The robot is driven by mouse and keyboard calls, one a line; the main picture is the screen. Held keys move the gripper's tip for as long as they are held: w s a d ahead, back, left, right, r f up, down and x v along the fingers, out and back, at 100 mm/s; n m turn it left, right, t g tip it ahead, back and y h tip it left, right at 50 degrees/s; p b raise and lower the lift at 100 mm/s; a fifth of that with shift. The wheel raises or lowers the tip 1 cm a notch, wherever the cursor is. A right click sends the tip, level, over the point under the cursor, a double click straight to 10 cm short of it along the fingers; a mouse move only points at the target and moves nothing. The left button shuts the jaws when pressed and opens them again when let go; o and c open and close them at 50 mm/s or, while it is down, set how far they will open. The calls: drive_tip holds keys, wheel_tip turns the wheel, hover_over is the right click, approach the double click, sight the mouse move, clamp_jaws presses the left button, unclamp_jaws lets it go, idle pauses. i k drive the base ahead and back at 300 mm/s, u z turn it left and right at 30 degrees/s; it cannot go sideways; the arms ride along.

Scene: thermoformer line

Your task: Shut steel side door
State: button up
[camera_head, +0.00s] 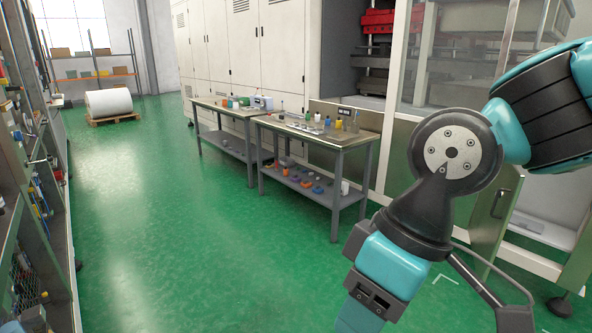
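The steel side door (486,232) is at the right, partly hidden behind my arm. Its lower panel is pale greenish steel with an upright dark bar handle (501,203). It appears to stand open at an angle to the machine, with the enclosure's inside showing to its right; how far it is open is hard to judge. My gripper (368,302) is at the lower middle right, in front of and to the left of the door, apart from the handle. Its fingertips are not clearly shown, so I cannot tell whether it is open or shut.
Two grey worktables (341,141) with small items stand left of the door along the machine. Crowded shelving (38,170) lines the left edge. A white roll (109,103) lies on a pallet at the back. The green floor (170,230) between is clear.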

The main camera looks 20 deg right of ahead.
sight(485, 209)
drive_tip(key=z, duration=1)
drive_tip(key=i, duration=1.1)
drive_tip(key=z, duration=0.65)
drive_tip(key=k, duration=0.6)
drive_tip(key=z, duration=0.4)
drive_tip(key=i, duration=1.1)
drive_tip(key=u, duration=0.45)
